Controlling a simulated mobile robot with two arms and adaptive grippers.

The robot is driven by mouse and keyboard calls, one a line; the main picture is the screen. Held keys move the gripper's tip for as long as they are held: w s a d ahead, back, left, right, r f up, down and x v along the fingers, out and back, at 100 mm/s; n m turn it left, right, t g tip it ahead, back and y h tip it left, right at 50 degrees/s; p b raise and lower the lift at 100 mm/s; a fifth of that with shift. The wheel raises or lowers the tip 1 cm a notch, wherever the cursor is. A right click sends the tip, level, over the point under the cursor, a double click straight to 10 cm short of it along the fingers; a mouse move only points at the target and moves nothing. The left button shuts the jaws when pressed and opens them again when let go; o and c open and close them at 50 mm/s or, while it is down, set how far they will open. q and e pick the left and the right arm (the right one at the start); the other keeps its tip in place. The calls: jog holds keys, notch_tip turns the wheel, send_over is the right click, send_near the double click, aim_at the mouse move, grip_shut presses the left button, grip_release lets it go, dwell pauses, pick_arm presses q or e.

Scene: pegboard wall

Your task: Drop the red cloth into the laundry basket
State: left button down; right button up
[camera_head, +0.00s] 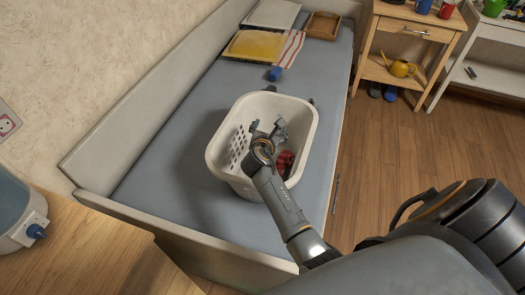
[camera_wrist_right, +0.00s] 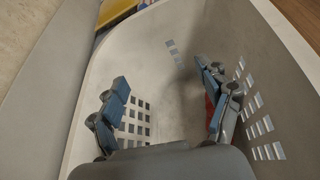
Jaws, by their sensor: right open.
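The white laundry basket (camera_head: 235,178) stands upright on the grey-blue bench top. The red cloth (camera_head: 285,161) lies inside it, on the right side, partly hidden by my right arm. My right gripper (camera_head: 268,127) is open above and partly within the basket's opening, with its fingers apart and nothing between them. In the right wrist view, the basket's inner wall (camera_wrist_right: 160,55) surrounds the open right gripper (camera_wrist_right: 161,85). A sliver of the red cloth (camera_wrist_right: 209,112) shows behind the right-hand finger there. My left gripper is not in view.
A small blue object (camera_head: 274,73), a yellow item (camera_head: 256,45), a striped cloth (camera_head: 291,48) and a wooden tray (camera_head: 322,25) lie farther back on the bench. A wooden side table (camera_head: 405,35) stands at right. Bench surface left of the basket is clear.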

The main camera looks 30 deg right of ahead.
jog(key=v, duration=1.2)
